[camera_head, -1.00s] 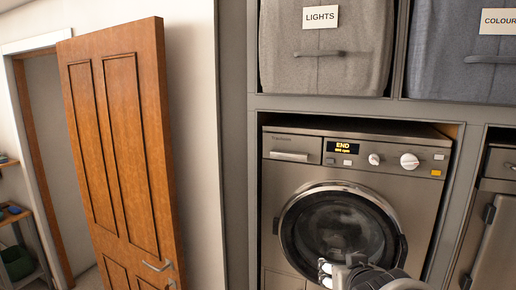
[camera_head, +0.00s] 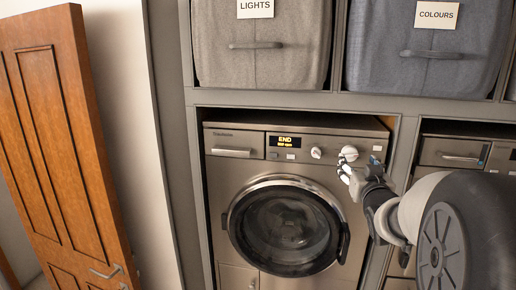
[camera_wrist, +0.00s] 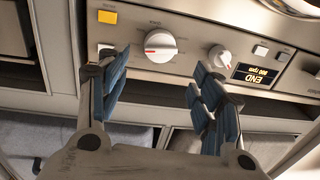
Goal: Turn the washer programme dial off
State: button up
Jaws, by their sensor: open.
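The washer (camera_head: 216,190) has a steel front with a lit END display (camera_head: 285,141). Its large round white programme dial (camera_head: 349,152) is at the right of the panel, and the wrist view shows it upside down (camera_wrist: 160,46) with a pointer mark. A smaller white knob (camera_head: 316,153) sits beside it. My gripper (camera_head: 346,172) is in front of the panel, just below the large dial. In the wrist view my gripper (camera_wrist: 162,62) is open and empty, with the dial seen between its blue-padded fingertips. Contact does not show.
The small knob (camera_wrist: 219,56) is close to one finger, and an orange button (camera_wrist: 107,17) is near the other. Fabric bins marked LIGHTS (camera_head: 260,50) and COLOURS (camera_head: 425,50) stand on the shelf above. A wooden door (camera_head: 60,150) stands at the left.

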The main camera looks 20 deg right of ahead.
aim_at(351, 155)
jog(key=p+x, duration=0.1)
jog(key=x, duration=0.6)
jog(key=shift+w+d, duration=0.25)
jog(key=shift+w, duration=0.1)
jog(key=shift+c, duration=0.2)
jog(key=c, duration=1)
